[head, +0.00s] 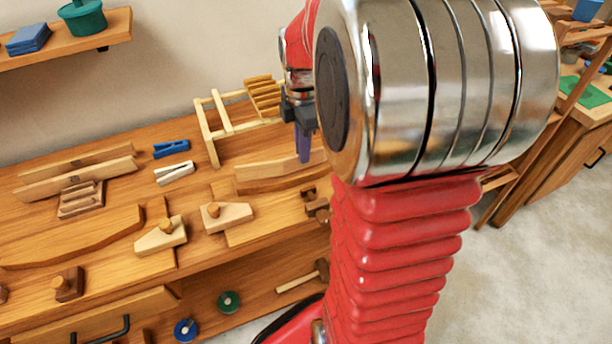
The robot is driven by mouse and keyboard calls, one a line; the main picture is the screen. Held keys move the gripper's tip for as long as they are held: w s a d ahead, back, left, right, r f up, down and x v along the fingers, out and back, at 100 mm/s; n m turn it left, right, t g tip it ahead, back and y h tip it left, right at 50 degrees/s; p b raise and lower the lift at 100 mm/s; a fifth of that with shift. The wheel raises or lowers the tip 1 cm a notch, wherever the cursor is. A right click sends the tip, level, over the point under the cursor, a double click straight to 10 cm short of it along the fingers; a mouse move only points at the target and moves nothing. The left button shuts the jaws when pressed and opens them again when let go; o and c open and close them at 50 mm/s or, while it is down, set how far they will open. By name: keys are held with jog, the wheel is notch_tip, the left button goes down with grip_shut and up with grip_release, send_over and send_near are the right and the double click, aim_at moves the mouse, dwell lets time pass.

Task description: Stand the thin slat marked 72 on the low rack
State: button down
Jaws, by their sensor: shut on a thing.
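My gripper (304,152) points down at the back of the bench, its purple fingers shut at a pale, thin wooden slat (262,182). The slat is long and slightly curved and stands on edge at or just above the bench top. Its right end is hidden behind my arm, and I cannot read a number on it. A small notched wooden block (316,207), possibly part of a low rack, shows in front of the slat, partly hidden by my arm. At the left, another notched block (80,201) sits by two long slats (78,176).
A pale ladder-like frame (222,112) stands behind the slat. A blue clamp (171,148) and a white clamp (175,173) lie to its left. Wooden pieces with knobs (226,216) occupy the front. A mallet (303,278) lies on the lower shelf. My arm blocks the right side.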

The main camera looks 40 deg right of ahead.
jog(key=shift+r, duration=3.05)
jog(key=w+a+m, duration=1.1)
jog(key=w+a, duration=0.9)
jog(key=w, duration=0.3)
jog(key=shift+a+r+m, duration=0.2)
jog(key=shift+r+m, duration=0.1)
jog(key=shift+s, duration=0.15)
